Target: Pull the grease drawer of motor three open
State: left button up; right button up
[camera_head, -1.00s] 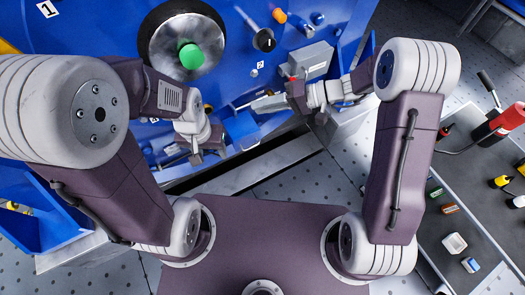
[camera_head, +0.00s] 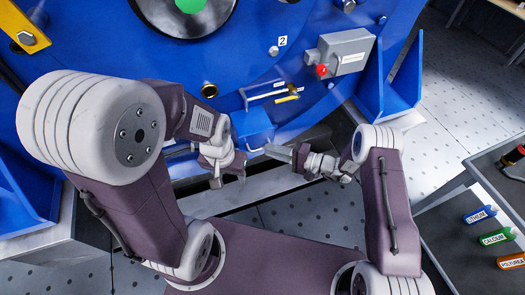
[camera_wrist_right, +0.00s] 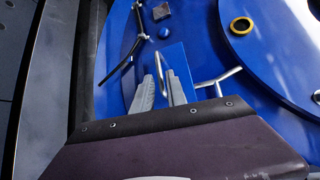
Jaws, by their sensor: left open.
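A blue box-shaped drawer (camera_head: 257,127) with a pale bar handle sits low on the big blue motor housing in the head view. My right gripper (camera_head: 272,151) is just right of the handle, pointing left at it. In the right wrist view the gripper (camera_wrist_right: 159,92) is open, its two grey fingers apart, and the metal bar handle (camera_wrist_right: 164,78) shows between them against the blue drawer front (camera_wrist_right: 176,62). I cannot tell whether they touch it. My left gripper (camera_head: 229,180) is open and empty, left of and below the drawer. No number three is legible.
A plate marked 2 (camera_head: 282,41) and a grey switch box (camera_head: 345,52) with a red knob are on the housing above. A blue bracket (camera_head: 390,80) stands right. Cartridges labelled Lithium (camera_head: 480,214), Calcium (camera_head: 495,237) and Polyurea (camera_head: 511,261) lie on the right bench.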

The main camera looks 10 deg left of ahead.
aim_at(262, 148)
jog(key=b+x, duration=0.1)
jog(key=x, duration=0.3)
jog(key=shift+a, duration=0.1)
grip_shut()
jog(key=shift+f, duration=0.1)
dwell(1.2)
